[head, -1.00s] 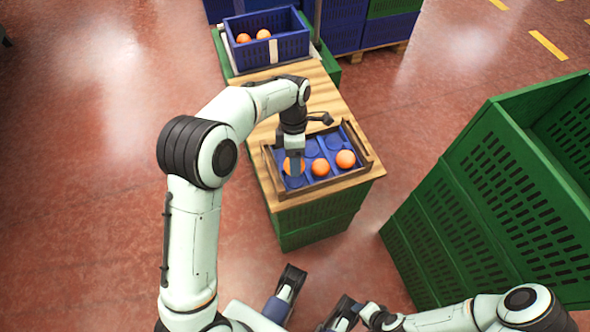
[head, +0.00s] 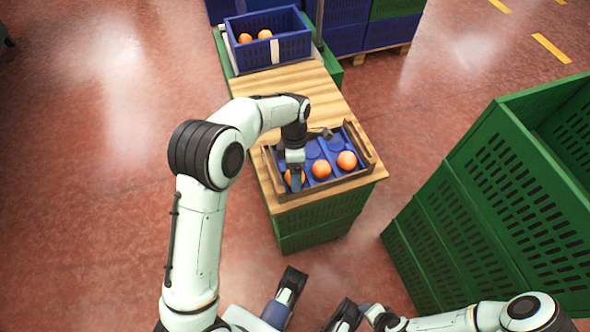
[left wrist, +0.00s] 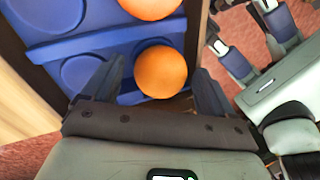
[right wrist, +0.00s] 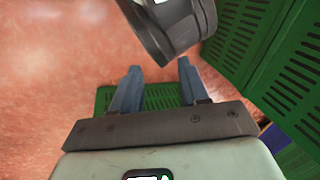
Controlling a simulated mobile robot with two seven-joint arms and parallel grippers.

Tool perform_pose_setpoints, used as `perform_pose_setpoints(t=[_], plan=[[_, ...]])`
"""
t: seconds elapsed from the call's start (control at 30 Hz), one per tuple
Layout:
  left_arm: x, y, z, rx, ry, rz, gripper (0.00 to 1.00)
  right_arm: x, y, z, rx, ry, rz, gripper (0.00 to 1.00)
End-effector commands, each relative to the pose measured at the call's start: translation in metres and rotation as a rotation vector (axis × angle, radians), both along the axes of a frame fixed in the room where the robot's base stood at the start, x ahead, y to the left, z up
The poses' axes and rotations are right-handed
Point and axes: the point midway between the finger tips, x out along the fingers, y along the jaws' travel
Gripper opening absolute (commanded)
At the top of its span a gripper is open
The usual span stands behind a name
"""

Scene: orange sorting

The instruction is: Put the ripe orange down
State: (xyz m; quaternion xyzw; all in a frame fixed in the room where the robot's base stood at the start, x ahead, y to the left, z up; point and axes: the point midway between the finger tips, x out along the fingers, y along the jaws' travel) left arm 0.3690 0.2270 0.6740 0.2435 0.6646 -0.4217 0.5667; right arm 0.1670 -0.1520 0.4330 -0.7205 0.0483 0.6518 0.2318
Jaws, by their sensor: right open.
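A wooden-framed tray (head: 374,158) with a blue insert of round hollows stands on the near end of the wooden table. My left gripper (head: 295,184) is low over its near left hollow. In the left wrist view its fingers (left wrist: 158,92) stand open on both sides of an orange (left wrist: 161,72), with a gap on each side. In the head view the gripper partly hides this orange. Two more oranges (head: 321,168) (head: 347,160) sit to its right in the near row. The back-row hollows that show are empty. My right gripper (right wrist: 158,78) is open and empty, over the floor.
A blue crate (head: 291,46) with two oranges (head: 245,38) stands at the table's far end. Green crates (head: 500,170) are stacked at the right, and more crates (head: 335,30) at the back. The table's middle (head: 310,85) is clear, as is the floor at left.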

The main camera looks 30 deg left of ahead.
Motion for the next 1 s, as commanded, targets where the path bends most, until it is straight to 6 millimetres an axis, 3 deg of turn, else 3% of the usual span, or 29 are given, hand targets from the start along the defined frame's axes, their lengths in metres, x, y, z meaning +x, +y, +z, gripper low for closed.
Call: perform_pose_setpoints(t=[0.27,0.7,1.0], plan=[[0.001,0.001,0.007,0.001,-0.002,0.001,0.87,-0.001,0.001,0.001,0.001,0.003,0.001,0.44],[0.022,0.014,0.090,0.000,-0.003,0.002,0.87,-0.033,0.016,0.028,0.042,0.087,0.037,0.44],[0.029,0.018,0.117,0.000,0.000,0.000,0.87,-0.046,0.022,0.037,0.059,0.124,0.051,0.44]])
